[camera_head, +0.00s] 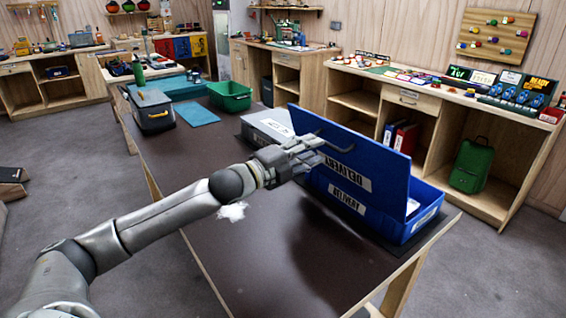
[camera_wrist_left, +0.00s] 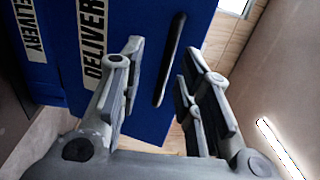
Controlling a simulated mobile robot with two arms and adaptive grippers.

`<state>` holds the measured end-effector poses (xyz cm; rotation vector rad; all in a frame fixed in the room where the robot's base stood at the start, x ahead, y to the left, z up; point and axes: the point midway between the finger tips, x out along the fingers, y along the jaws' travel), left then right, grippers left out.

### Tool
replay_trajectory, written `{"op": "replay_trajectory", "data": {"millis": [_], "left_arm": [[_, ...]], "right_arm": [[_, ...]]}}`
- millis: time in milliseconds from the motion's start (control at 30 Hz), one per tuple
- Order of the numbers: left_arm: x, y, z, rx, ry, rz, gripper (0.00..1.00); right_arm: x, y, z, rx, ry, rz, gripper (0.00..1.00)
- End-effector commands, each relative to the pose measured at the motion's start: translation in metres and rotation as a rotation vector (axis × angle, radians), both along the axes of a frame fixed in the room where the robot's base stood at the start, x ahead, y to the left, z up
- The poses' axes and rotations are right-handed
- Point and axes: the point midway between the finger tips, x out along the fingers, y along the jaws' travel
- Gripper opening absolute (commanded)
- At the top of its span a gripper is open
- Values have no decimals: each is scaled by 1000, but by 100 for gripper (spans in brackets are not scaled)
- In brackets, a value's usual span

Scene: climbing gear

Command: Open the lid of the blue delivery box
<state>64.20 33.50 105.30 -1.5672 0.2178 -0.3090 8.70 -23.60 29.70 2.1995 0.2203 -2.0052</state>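The blue delivery box (camera_head: 400,227) stands at the right end of the dark table, with a white DELIVERY label on its front. Its blue lid (camera_head: 375,158) stands raised, close to upright, its lettering upside down; part of the inside shows at the right. The lid also fills much of the left wrist view (camera_wrist_left: 140,25). A dark bar handle (camera_wrist_left: 169,60) is on the lid. My left gripper (camera_head: 318,152) is at the lid's upper left, beside the handle. Its fingers (camera_wrist_left: 158,75) are apart, with the handle showing in the gap beyond them. My right gripper is not in view.
A grey box (camera_head: 266,127) stands just left of the blue box. A green bin (camera_head: 230,97), a blue cloth (camera_head: 196,114) and a dark lidded box (camera_head: 152,110) are further back. The table's front middle (camera_head: 265,265) is clear.

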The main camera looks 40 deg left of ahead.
Motion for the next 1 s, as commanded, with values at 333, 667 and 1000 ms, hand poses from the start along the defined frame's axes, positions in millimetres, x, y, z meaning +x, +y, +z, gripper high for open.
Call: {"op": "replay_trajectory", "data": {"millis": [333, 667, 1000], "left_arm": [[-33, 12, -4, -1, 3, 0, 32], [-59, 20, -6, 0, 3, 0, 32], [-80, 27, -7, -2, 4, -1, 32]], "right_arm": [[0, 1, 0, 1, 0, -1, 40], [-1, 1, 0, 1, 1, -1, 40], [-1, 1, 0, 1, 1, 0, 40]]}}
